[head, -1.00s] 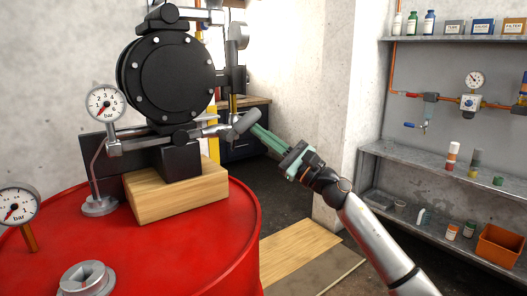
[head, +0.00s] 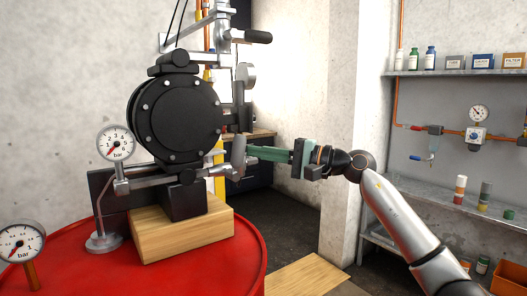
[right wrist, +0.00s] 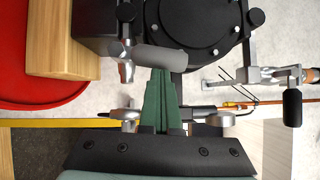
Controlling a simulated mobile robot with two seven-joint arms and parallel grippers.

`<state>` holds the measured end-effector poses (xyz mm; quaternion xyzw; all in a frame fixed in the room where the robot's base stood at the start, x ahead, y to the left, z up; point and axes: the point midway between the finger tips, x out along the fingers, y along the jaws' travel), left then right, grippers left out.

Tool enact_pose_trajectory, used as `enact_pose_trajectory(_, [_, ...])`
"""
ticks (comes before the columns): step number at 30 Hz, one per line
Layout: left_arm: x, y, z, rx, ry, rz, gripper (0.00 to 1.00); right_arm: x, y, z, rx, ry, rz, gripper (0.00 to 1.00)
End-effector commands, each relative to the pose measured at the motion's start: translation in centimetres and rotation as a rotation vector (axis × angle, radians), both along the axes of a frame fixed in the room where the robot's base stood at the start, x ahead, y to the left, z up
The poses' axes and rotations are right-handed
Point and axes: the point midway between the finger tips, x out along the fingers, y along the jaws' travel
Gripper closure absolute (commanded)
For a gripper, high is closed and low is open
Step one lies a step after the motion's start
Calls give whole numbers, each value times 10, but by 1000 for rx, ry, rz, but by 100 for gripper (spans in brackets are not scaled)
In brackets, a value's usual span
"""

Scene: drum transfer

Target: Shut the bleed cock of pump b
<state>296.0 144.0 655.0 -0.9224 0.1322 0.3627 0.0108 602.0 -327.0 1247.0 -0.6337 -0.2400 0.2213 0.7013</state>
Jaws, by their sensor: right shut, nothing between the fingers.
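The black round pump (head: 178,120) stands on a wooden block on a red drum. No label marks it as pump b. At its lower right, a cock with a thick grey handle (head: 239,158) sits at the end of a metal pipe; the handle stands nearly upright. In the right wrist view the same grey handle (right wrist: 160,58) lies across the fingertips. My right gripper (head: 252,152) is shut and empty, its green fingers pointing left with the tips at the handle, touching or very close. The fingers also show in the right wrist view (right wrist: 160,75). My left gripper is out of view.
Higher on the pump's right are another grey lever (head: 248,77) and a black-handled lever (head: 257,37). Two gauges (head: 117,143) stand left. Shelves (head: 455,73) with bottles and boxes are on the right wall. Free space lies between the pump and the white pillar (head: 340,130).

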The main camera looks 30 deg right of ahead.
Motion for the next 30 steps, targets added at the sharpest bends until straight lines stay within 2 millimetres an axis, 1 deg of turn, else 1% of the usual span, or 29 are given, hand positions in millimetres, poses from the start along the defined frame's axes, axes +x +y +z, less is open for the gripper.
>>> enact_pose_trajectory(1, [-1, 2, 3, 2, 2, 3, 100, 0, 3, 4, -26, -3, 3, 100])
enact_pose_trajectory(6, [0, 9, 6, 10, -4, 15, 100, 0, 7, 5, -90, -7, 4, 100])
enact_pose_trajectory(10, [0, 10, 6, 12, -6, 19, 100, 0, 9, 5, -117, -8, 4, 100])
enact_pose_trajectory(30, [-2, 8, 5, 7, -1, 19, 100, -1, 10, 3, -129, -8, 5, 100])
